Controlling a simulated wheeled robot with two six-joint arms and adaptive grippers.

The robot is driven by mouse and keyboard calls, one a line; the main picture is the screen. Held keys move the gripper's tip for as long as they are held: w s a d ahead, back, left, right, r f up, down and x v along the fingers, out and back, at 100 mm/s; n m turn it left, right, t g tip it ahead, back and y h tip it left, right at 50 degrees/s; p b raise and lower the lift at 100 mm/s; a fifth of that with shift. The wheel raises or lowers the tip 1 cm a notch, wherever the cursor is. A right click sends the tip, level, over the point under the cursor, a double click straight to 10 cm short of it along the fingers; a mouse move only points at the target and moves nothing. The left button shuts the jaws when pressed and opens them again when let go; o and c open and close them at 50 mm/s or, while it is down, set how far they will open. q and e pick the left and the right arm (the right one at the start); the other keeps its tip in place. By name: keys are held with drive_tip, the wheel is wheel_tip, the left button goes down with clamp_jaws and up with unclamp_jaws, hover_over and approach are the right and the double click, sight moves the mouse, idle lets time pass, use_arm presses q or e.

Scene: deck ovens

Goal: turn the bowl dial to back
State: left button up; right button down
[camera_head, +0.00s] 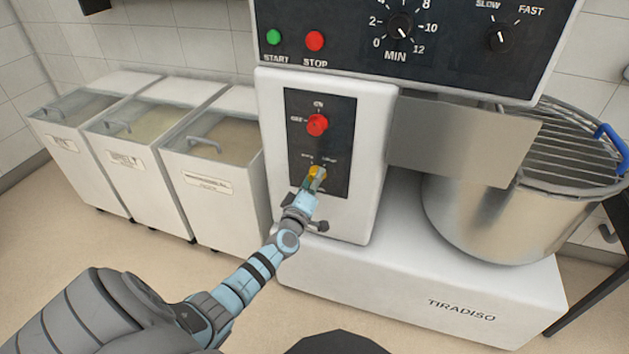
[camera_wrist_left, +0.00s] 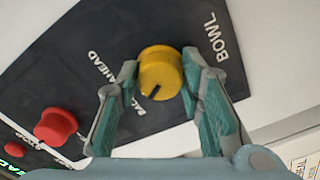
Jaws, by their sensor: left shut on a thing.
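The bowl dial is a yellow knob (camera_head: 316,173) on the black panel of the white mixer, below a red knob. In the left wrist view the yellow dial (camera_wrist_left: 160,72) sits between my fingers, and its dark pointer line points down-left, roughly toward the BACK lettering. One finger partly covers that lettering. AHEAD (camera_wrist_left: 100,66) is printed further up-left, and BOWL (camera_wrist_left: 218,38) is on the other side. My left gripper (camera_head: 313,184), also in the wrist view (camera_wrist_left: 162,88), is shut on the dial. My right gripper is not in view.
The red knob (camera_head: 317,124) sits just above the dial on the same panel. The steel mixing bowl (camera_head: 490,215) with a wire guard stands to the right, behind a flat metal plate (camera_head: 462,140). Several white bins (camera_head: 215,195) stand at the left. The floor between is clear.

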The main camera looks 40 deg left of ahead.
use_arm(q)
drive_tip(key=shift+r, duration=0.2)
drive_tip(key=o, duration=1)
drive_tip(key=shift+o, duration=0.7)
drive_tip(key=shift+w+f, duration=0.1)
drive_tip(key=shift+f, duration=0.05)
drive_tip(key=v, duration=1.2)
